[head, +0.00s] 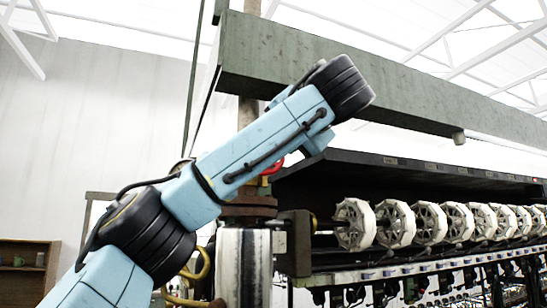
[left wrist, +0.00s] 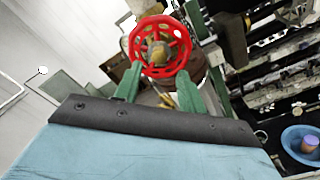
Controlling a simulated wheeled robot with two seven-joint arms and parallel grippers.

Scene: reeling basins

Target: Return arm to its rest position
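My left arm (head: 258,142) crosses the head view from the lower left up to a black joint at upper centre. Its gripper is hidden there. In the left wrist view my left gripper (left wrist: 158,72) has its two green fingers spread apart, with nothing clamped between them. A red spoked handwheel (left wrist: 136,46) lies just past the fingertips, its lower part between them in the picture. I cannot tell whether the fingers touch it. In the head view only a small red piece of the wheel (head: 272,167) shows behind my arm. My right gripper is in neither view.
A long green beam (head: 300,55) runs overhead behind my arm. A row of pale reels (head: 394,223) on the dark machine extends to the right. A vertical post (head: 244,265) stands close behind my arm. A blue basin (left wrist: 292,143) shows at lower right in the wrist view.

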